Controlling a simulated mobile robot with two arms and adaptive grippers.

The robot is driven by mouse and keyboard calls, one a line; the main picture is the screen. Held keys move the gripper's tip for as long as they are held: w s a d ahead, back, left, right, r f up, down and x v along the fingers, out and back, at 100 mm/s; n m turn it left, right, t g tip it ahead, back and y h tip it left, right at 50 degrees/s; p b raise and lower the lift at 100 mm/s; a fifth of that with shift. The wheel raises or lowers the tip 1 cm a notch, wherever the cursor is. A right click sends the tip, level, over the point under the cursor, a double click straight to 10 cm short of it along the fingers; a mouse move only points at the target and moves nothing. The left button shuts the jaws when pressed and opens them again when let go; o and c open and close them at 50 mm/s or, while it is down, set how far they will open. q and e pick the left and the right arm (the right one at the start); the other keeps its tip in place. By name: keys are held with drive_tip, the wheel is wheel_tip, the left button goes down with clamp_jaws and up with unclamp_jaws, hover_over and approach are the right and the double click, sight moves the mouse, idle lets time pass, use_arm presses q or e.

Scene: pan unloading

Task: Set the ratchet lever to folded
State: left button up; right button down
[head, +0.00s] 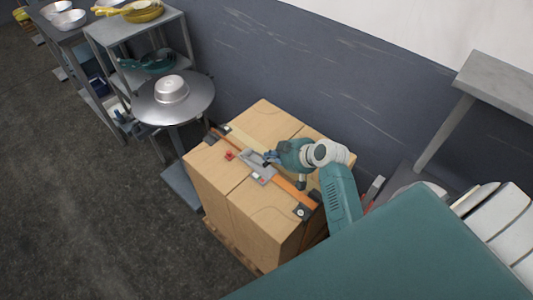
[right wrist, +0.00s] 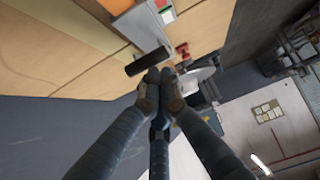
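A grey ratchet (head: 257,163) sits on an orange strap (head: 293,191) across the top of the wooden-looking boxes (head: 262,115). The right wrist view shows the ratchet's pale grey body (right wrist: 138,25) and a black bar (right wrist: 148,61) at its end, which looks like the lever's grip. My right gripper (head: 271,156) is just beside the ratchet in the head view. In the right wrist view its fingertips (right wrist: 158,76) are together, close to the black bar, with nothing visible between them. Whether they touch the bar is unclear. My left gripper is not in view.
Dark corner pieces (head: 303,212) sit under the strap at the box edges. A small red piece (head: 230,155) lies near the ratchet. A round metal table (head: 200,100) and a shelf with pans (head: 120,28) stand to the left. The floor (head: 80,200) at left is clear.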

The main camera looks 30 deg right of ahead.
drive_tip(key=shift+s+d+f, duration=0.15)
drive_tip(key=shift+s+f, duration=0.05)
drive_tip(key=shift+f, duration=0.05)
wheel_tip(320, 180, up, 10)
idle(0.6)
